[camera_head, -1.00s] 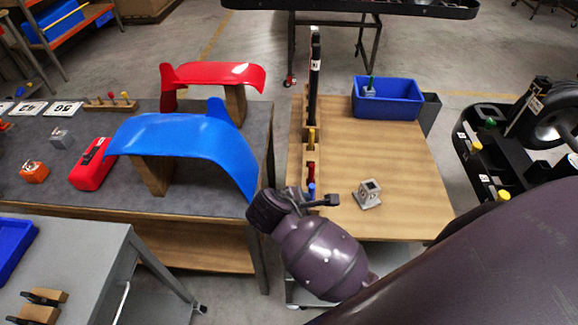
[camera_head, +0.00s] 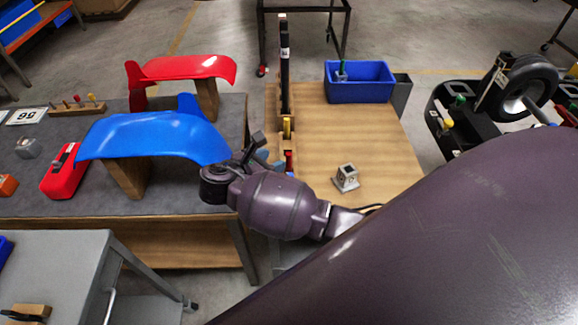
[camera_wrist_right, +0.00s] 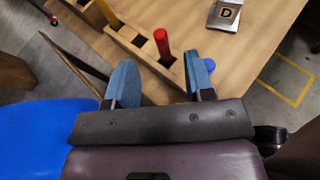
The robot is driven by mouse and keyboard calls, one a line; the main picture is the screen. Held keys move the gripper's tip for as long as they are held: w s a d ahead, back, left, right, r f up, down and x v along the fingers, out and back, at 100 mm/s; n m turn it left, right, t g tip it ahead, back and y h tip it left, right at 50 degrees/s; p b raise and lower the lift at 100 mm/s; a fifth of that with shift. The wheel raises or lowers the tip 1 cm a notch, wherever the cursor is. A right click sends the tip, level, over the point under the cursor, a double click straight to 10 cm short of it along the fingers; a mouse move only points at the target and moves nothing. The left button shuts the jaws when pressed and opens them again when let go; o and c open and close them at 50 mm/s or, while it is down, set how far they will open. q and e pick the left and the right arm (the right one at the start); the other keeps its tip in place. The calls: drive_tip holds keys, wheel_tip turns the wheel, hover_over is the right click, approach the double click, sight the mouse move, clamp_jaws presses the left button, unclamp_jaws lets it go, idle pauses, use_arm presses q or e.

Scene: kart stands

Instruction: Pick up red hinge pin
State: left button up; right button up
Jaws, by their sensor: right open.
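The red hinge pin (camera_wrist_right: 161,42) stands upright in a slot of the wooden rack (camera_wrist_right: 128,42) in the right wrist view. In the head view the red pin (camera_head: 289,160) shows just right of my right gripper (camera_head: 263,152), partly hidden by it. In the right wrist view my right gripper (camera_wrist_right: 160,80) is open and empty, its two blue fingers apart. The red pin shows beyond and between the fingertips, with no visible contact. A blue pin (camera_wrist_right: 209,64) is beside the right finger, partly hidden. My left gripper is out of view.
A grey block marked D (camera_wrist_right: 224,14) sits on the wooden table (camera_head: 375,135). A blue bin (camera_head: 360,92) stands at its back. A tall black upright part (camera_head: 285,65) rises from the rack. The blue curved panel (camera_head: 150,137) lies close left of my gripper.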

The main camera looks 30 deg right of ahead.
sight(288, 155)
drive_tip(key=shift+x, duration=3)
clamp_jaws()
